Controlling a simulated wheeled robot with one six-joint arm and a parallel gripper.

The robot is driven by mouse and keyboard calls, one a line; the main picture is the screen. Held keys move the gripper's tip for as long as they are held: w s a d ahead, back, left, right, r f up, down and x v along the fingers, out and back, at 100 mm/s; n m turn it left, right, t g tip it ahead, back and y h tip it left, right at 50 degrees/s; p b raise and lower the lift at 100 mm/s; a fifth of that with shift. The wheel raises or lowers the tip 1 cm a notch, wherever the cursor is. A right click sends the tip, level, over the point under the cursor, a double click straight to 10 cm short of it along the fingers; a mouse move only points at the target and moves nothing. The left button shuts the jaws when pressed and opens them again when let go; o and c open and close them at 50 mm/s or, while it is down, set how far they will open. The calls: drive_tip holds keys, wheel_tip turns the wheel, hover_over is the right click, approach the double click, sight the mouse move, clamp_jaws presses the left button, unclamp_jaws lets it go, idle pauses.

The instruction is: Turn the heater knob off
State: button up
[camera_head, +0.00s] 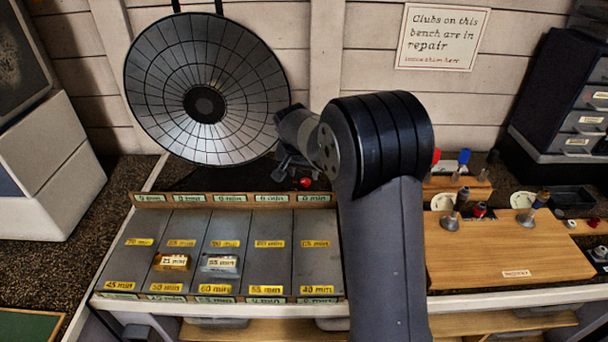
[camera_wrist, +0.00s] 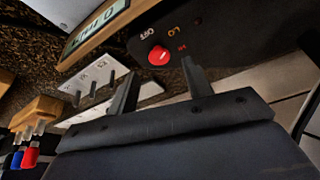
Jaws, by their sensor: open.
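The heater (camera_head: 165,75) is a large round dish with a dark centre, leaning at the back left of the bench. Its red knob (camera_head: 305,182) shows low to the right of the dish. In the wrist view the red knob (camera_wrist: 158,55) sits on a dark panel (camera_wrist: 225,35) with small tilted markings around it, too small to read surely. My gripper (camera_head: 288,163) is open and empty, beside the dish's lower right edge. In the wrist view the knob lies between and beyond my gripper's fingertips (camera_wrist: 160,66), apparently without contact.
A sectioned tray (camera_head: 215,225) with labelled slots and two small tagged blocks lies in front of the heater. A wooden board (camera_head: 500,250) with tools is at right. A drawer cabinet (camera_head: 580,110) stands at the back right. A white plate with pegs (camera_wrist: 100,85) is near my fingers.

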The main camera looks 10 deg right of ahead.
sight(306, 181)
drive_tip(key=shift+x, duration=1.95)
drive_tip(key=shift+c, duration=0.3)
drive_tip(key=c, duration=0.9)
